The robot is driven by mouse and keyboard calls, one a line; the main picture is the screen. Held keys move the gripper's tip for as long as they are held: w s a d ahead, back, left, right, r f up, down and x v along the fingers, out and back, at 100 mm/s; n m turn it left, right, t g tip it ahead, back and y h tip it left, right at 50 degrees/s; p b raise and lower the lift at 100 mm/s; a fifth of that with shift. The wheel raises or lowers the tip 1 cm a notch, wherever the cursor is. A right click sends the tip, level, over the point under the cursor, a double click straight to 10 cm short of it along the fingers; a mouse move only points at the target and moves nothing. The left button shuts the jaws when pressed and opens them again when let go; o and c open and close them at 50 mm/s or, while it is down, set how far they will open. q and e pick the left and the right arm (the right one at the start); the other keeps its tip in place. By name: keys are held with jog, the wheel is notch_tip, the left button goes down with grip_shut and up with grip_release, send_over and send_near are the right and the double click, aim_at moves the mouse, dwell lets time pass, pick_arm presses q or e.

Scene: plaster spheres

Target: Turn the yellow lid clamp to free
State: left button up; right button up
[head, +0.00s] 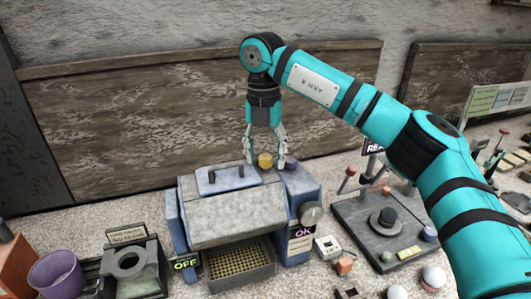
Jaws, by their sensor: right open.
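The yellow lid clamp (265,161) is a small round knob on the top of a blue-grey machine (235,213), near its back right. My right gripper (265,158) points straight down over it. Its fingers are open, one on each side of the yellow clamp, with the tips at about its height. I cannot tell whether the fingers touch it. The machine's sloped grey lid looks closed. My left gripper is not in view.
A purple bucket (55,274) stands at the left. A dark board with posts (380,228) lies to the right. A wooden panel is behind.

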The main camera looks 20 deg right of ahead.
aim_at(264, 156)
notch_tip(264, 156, up, 12)
jog(key=shift+a, duration=0.15)
